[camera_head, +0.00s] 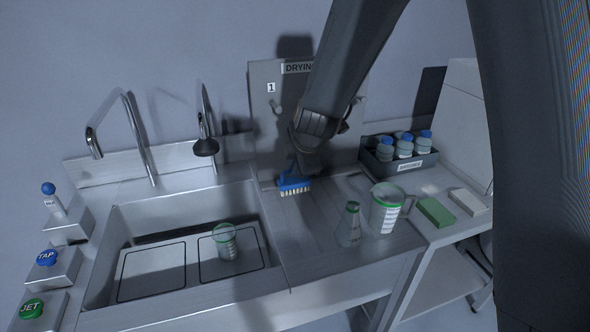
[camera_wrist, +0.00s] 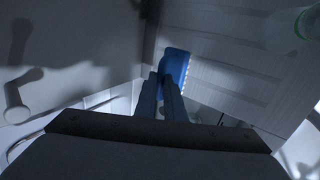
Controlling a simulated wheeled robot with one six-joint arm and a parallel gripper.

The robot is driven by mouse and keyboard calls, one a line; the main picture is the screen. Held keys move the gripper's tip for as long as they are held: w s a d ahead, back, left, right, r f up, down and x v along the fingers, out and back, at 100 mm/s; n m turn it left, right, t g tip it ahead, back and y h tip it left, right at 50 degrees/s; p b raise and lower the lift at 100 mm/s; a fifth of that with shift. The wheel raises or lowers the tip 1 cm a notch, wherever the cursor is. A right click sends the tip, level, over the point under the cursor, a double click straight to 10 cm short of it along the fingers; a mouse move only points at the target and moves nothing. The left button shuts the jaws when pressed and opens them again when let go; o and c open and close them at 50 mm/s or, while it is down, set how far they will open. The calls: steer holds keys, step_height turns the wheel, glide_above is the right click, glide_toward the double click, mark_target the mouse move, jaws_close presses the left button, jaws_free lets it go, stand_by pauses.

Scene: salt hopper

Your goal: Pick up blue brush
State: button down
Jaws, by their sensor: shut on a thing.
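The blue brush (camera_head: 294,186) with pale bristles is at the back of the steel drainboard, to the right of the sink. My gripper (camera_head: 296,168) reaches down to it from above and is shut on it. In the wrist view the brush's blue body (camera_wrist: 176,64) extends past my gripper's fingertips (camera_wrist: 167,84), with the pale bristles along its right side. The head view shows the bristles at or very near the drainboard; I cannot tell whether they touch it. My arm hides part of the drying board behind.
The drying board (camera_head: 262,100) with pegs stands close behind. A green-topped flask (camera_head: 349,228) and a measuring jug (camera_head: 384,210) stand to the right on the drainboard. The sink (camera_head: 120,268) holds a green-rimmed beaker (camera_head: 226,244). A bottle rack (camera_head: 410,162) stands at the back right.

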step_height(320, 180, up, 3)
steer(key=shift+r+p, duration=0.1)
steer(key=shift+p, duration=1.1)
steer(key=shift+r, duration=1.4)
step_height(320, 180, up, 14)
glide_above(295, 182)
steer(key=shift+f, duration=0.1)
steer(key=c, duration=2.4)
jaws_free()
jaws_close()
steer(key=shift+s, duration=0.1)
